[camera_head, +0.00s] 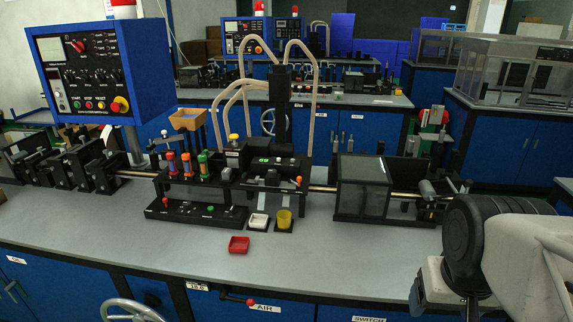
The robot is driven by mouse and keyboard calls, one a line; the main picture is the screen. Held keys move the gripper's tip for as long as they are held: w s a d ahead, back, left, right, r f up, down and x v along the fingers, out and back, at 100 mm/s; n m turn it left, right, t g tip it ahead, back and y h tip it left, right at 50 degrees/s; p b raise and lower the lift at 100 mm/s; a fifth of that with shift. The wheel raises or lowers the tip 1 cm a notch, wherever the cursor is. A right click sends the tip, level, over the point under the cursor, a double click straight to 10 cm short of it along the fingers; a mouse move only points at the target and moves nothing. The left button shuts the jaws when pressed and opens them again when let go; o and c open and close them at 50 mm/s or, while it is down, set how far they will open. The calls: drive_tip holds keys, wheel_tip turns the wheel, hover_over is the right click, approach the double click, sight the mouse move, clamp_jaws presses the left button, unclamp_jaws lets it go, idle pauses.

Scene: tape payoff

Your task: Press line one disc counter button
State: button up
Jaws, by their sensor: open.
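The line one disc counter button cannot be singled out, because the labels are too small to read. A black low box (197,213) on the front bench bears a small green button (210,208) and a red knob (165,201). A blue control panel (95,75) at upper left carries several coloured buttons and a red-on-yellow stop button (119,105). My gripper (443,303) is at the lower right, partly cut off by the frame's bottom edge. Its fingers appear spread and empty, well right of the box and panel, touching no button.
A red tray (239,244), a white tray (258,221) and a yellow cup (284,220) stand before the central machine. A clear-sided enclosure (363,190) stands right of it. Pale hoses (312,95) rise behind. The grey bench front (330,255) is clear.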

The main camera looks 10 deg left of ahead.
clamp_jaws()
idle(1.4)
